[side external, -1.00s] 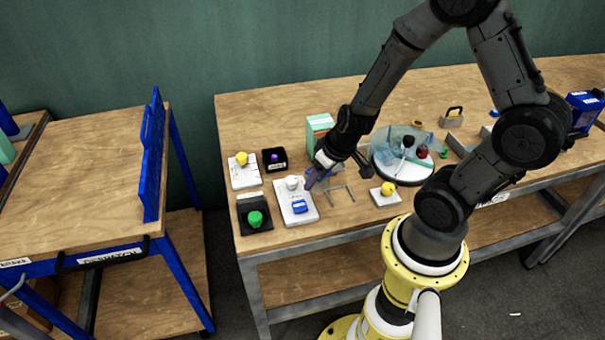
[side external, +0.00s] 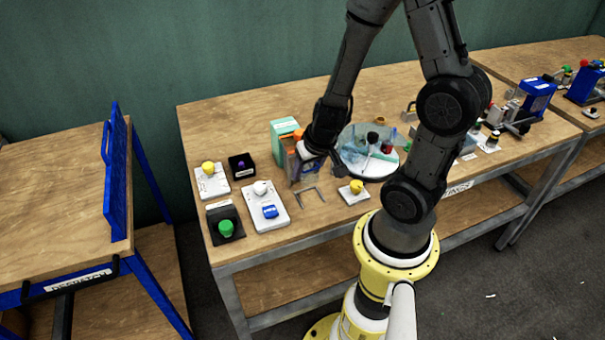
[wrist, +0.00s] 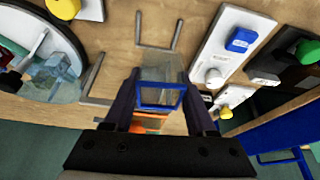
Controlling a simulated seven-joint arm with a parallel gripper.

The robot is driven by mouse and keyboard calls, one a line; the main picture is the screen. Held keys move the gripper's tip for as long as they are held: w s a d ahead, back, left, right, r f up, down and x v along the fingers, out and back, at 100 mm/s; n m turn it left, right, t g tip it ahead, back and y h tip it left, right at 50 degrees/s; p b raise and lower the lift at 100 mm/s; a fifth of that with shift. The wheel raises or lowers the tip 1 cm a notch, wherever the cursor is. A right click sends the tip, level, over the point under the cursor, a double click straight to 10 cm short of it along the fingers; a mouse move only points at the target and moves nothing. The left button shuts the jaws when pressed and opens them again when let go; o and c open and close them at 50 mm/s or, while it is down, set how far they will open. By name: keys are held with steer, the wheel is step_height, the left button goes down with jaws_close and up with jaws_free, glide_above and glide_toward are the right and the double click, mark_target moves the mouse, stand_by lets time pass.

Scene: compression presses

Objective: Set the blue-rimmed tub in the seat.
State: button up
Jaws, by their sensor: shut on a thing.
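The blue-rimmed tub (wrist: 161,106) is clear-walled and sits between the two dark fingers of my gripper (wrist: 160,104) in the wrist view. My gripper is shut on it. In the side view my gripper (side external: 306,166) is low over the table, beside a mint-green box; the tub is hard to make out there. A thin grey U-shaped bracket (side external: 306,195) lies on the table in front of my gripper and also shows beyond the tub in the wrist view (wrist: 156,47). I cannot tell which part is the seat.
The mint-green box (side external: 284,140) and orange items (side external: 297,135) are close behind my gripper. A white panel (side external: 262,220) with a blue block and white knob lies left. A round clear-covered turntable (side external: 355,165) and a yellow-knobbed white block (side external: 353,191) are on the right.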

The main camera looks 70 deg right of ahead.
steer(key=shift+s+d+r+m, duration=0.2)
steer(key=shift+d+m, duration=0.15)
steer(key=shift+m, duration=0.15)
steer(key=shift+f, duration=2.95)
steer(key=shift+f, duration=0.75)
steer(key=o, duration=1.4)
steer(key=shift+r, duration=0.1)
steer(key=shift+v, duration=3.65)
steer(key=shift+w+a, duration=0.1)
steer(key=shift+a, duration=0.05)
